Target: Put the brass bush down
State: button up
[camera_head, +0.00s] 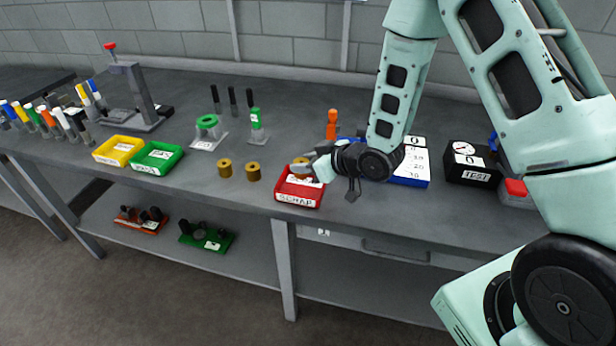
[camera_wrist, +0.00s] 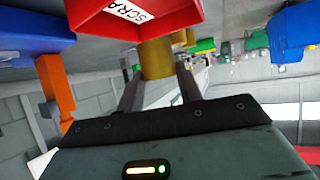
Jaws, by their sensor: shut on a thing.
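A brass bush (camera_wrist: 156,60) sits between the two fingers of my gripper (camera_wrist: 158,84) in the wrist view. My gripper (camera_head: 311,163) is shut on this brass bush (camera_head: 300,162), which shows partly in the head view just behind the red scrap bin. The wrist view does not settle whether the bush touches the bench. Two more brass bushes, one on the left (camera_head: 225,168) and one on the right (camera_head: 253,172), stand upright on the bench left of the bin.
The red SCRAP bin (camera_head: 299,201) is close beside my gripper, and also shows in the wrist view (camera_wrist: 180,20). An orange-handled tool (camera_head: 331,124) stands behind. Green (camera_head: 157,170) and yellow bins (camera_head: 118,163) lie left. A black TEST box (camera_head: 470,176) stands right.

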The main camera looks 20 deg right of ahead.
aim_at(306, 176)
jog(key=shift+f+p, duration=0.45)
jog(key=shift+f, duration=1.9)
jog(key=shift+f, duration=0.15)
jog(key=o, duration=1.1)
jog(key=shift+o, duration=0.2)
